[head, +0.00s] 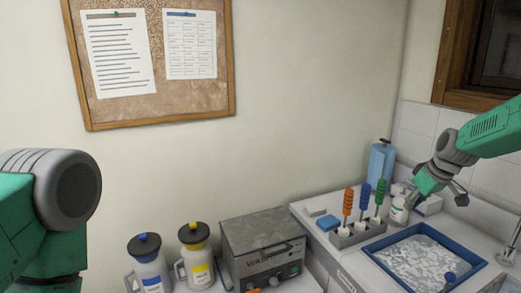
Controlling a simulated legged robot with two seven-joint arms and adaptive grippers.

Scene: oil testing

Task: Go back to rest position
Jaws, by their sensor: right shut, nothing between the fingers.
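My right gripper (436,192) is in the head view at the right, above the back of the counter. It is shut and empty. It hangs in front of a white bottle (398,213) and a pale box (428,205), partly covering them. I cannot tell whether it touches them. My left arm comes in at the left edge, and its gripper is not in view.
A rack (350,237) holds orange, blue and green-handled tools. A blue-rimmed tray (402,229) lies below my right gripper. A wash unit (262,245), blue jug (148,272) and yellow jug (197,268) stand left. A faucet (514,240) is at the right edge.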

